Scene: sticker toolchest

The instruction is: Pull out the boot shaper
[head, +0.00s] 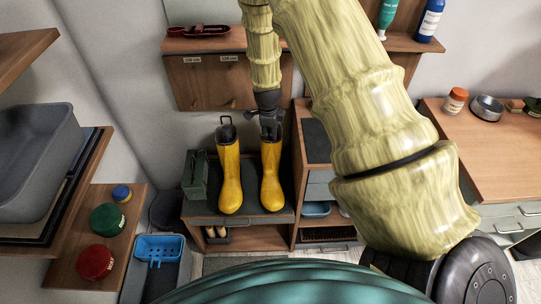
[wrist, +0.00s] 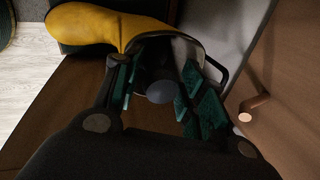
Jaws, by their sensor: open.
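Two yellow rubber boots stand side by side on a dark-topped bench. The left boot (head: 229,178) has a dark boot shaper (head: 226,131) in its top, with a loop handle standing up. My gripper (head: 268,128) is at the top of the right boot (head: 271,180) and covers most of its opening. In the wrist view, my gripper (wrist: 157,78) is open, its teal-padded fingers spread at the boot's mouth. A dark loop handle (wrist: 222,68) shows beside the right finger, and a grey disc (wrist: 160,92) lies between the fingers. Whether the fingers touch the shaper is unclear.
A green box (head: 195,175) stands left of the boots. A drawer unit (head: 316,150) stands close on the right. A blue basket (head: 160,250) and lidded jars (head: 106,219) are at the left.

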